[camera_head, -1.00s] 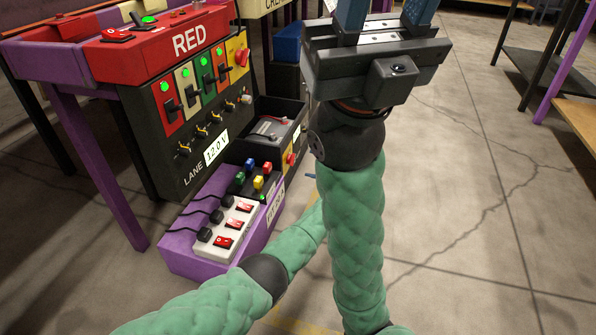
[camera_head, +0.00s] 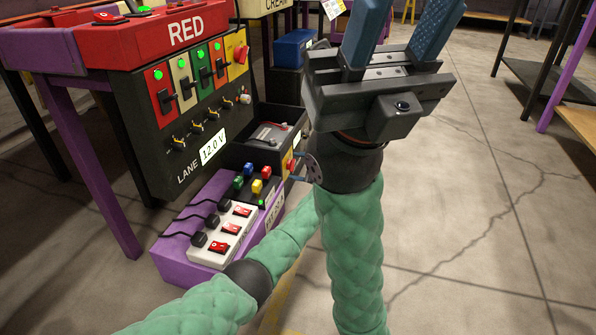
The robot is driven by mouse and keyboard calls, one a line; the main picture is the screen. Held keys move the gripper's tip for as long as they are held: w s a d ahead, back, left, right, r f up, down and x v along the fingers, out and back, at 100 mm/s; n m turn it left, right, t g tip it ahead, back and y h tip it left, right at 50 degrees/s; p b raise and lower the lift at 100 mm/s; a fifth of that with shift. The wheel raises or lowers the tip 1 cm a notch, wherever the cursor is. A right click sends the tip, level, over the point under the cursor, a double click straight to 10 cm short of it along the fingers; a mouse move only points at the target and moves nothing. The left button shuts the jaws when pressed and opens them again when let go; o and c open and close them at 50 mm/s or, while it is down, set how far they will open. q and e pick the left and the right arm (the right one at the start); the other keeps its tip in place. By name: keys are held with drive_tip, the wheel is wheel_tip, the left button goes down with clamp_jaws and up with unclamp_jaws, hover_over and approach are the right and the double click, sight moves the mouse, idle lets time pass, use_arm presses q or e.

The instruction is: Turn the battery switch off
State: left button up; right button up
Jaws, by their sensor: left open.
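A dark battery box (camera_head: 250,155) with a grey battery (camera_head: 268,134) in it stands on the floor below the RED panel. A small red knob on a yellow plate (camera_head: 291,164) shows on its right end, seemingly the battery switch; its setting is too small to tell. A larger red knob on a yellow plate (camera_head: 241,54) is on the panel's upper right. My left gripper (camera_head: 401,22) is open and empty, its blue fingers pointing up, to the right of the battery box and apart from the small knob. My right gripper is out of view.
The RED panel (camera_head: 150,85) has several lit levers and a 12.0 V display (camera_head: 213,146). A purple box (camera_head: 187,272) with a white power strip (camera_head: 222,235) and colored plugs stands in front of the battery box. Bare floor (camera_head: 480,200) lies to the right.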

use_arm(q)
drive_tip(key=shift+c, duration=0.5)
drive_tip(key=c, duration=0.9)
drive_tip(key=shift+f+n+t+y, duration=0.25)
drive_tip(key=shift+n+t+y, duration=0.5)
drive_tip(key=shift+n, duration=2.1)
drive_tip(key=shift+f+n+t+y, duration=0.2)
drive_tip(key=shift+n+t+y, duration=0.55)
drive_tip(key=shift+n, duration=2.05)
drive_tip(key=shift+f+n+t+y, duration=0.3)
drive_tip(key=shift+n+y, duration=0.8)
drive_tip(key=shift+n, duration=1.75)
drive_tip(key=o, duration=1)
